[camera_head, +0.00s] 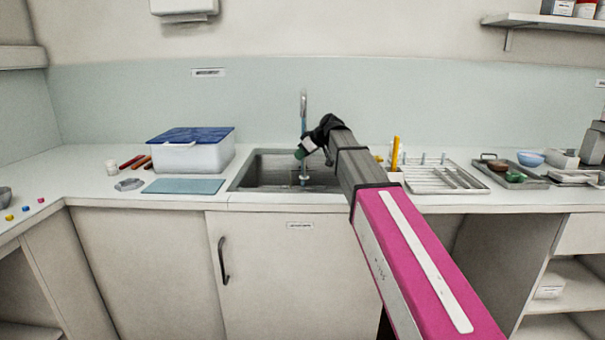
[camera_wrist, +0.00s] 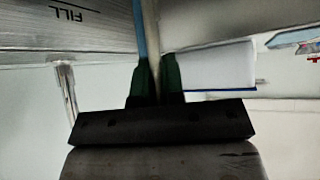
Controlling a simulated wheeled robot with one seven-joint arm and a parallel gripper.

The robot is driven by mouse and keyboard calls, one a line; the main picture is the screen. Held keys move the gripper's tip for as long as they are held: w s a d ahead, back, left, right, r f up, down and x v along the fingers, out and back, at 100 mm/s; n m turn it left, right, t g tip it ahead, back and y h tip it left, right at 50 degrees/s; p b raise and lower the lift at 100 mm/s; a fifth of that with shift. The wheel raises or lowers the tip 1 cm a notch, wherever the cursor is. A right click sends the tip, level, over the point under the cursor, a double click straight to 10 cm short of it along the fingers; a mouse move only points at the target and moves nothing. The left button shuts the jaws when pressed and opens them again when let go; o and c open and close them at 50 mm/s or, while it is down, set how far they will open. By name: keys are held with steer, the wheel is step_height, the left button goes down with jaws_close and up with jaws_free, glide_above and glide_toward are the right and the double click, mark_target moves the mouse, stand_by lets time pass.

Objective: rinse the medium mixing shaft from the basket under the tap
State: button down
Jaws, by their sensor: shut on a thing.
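My gripper (camera_head: 303,152) is over the sink (camera_head: 240,182), close to the tap (camera_head: 303,100). In the wrist view its green fingertips (camera_wrist: 157,78) are shut on a thin pale shaft (camera_wrist: 151,35). In the head view the lower part of the held shaft (camera_head: 304,176) hangs into the sink, roughly upright. A narrow blue streak, which looks like running water (camera_head: 303,127), shows below the spout. In the wrist view a blue strip (camera_wrist: 140,30) runs right beside the shaft; I cannot tell whether they touch. The wire basket (camera_head: 425,186) with several metal shafts stands right of the sink.
A white tub (camera_head: 190,158) with a blue lid and a blue mat (camera_head: 183,186) are left of the sink. A yellow upright thing (camera_head: 396,153) stands by the basket. A dark tray (camera_head: 520,178) and a blue bowl (camera_head: 531,158) are farther right.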

steer(key=shift+s+a, duration=0.15)
steer(key=shift+a, duration=0.15)
steer(key=shift+d, duration=0.15)
steer(key=shift+w+d, duration=0.25)
steer(key=shift+d, duration=0.2)
steer(key=shift+s, duration=0.1)
steer(key=s+d, duration=0.2)
steer(key=s, duration=0.5)
steer(key=shift+s+d, duration=0.2)
steer(key=shift+d, duration=0.15)
stand_by(0.5)
steer(key=shift+r, duration=0.1)
stand_by(1.1)
steer(key=s+d+r, duration=0.1)
steer(key=s+r, duration=0.3)
steer(key=shift+s+d, duration=0.35)
steer(key=shift+d, duration=0.05)
stand_by(0.5)
